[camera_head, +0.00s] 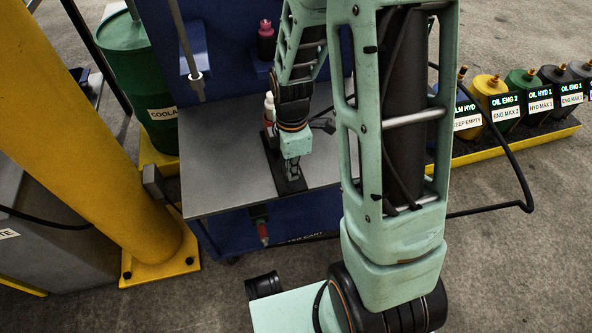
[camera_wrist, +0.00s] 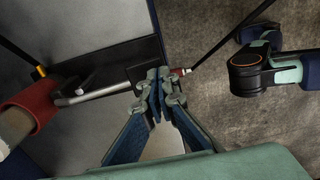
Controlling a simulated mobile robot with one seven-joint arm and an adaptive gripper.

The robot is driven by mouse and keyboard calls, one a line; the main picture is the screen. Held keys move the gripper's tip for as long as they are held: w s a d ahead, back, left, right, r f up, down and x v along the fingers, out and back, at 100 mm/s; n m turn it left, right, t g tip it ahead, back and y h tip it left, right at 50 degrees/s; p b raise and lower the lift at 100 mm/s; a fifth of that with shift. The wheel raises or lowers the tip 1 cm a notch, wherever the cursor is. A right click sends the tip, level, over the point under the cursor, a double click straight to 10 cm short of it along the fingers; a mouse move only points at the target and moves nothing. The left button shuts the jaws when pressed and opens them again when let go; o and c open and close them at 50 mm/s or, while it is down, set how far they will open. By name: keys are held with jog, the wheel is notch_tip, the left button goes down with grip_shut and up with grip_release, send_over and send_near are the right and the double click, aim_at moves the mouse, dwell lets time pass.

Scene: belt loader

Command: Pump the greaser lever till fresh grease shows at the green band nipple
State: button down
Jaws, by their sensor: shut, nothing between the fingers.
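My gripper (camera_head: 292,172) is over the cart's grey top in the head view, above a narrow black base (camera_head: 280,165). In the wrist view its fingers (camera_wrist: 158,82) are together with nothing between them. A thin metal rod (camera_wrist: 98,94), which looks like the greaser lever, runs from a red sleeve (camera_wrist: 32,103) toward the fingers. Whether they touch it I cannot tell. A small red piece (camera_wrist: 180,71) shows just beyond the fingers. A red and white upright item (camera_head: 269,112) stands behind my gripper in the head view. I cannot make out a green band nipple or fresh grease.
The blue cart (camera_head: 222,235) carries a red-tipped fitting (camera_head: 262,232) on its front side. A yellow post (camera_head: 90,120) and green drum (camera_head: 135,75) stand left. Several labelled oil containers (camera_head: 525,95) stand right. Open floor (camera_head: 530,270) lies at lower right.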

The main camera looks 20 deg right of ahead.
jog(key=s+r+p, duration=0.4)
jog(key=r, duration=0.7)
dwell(0.3)
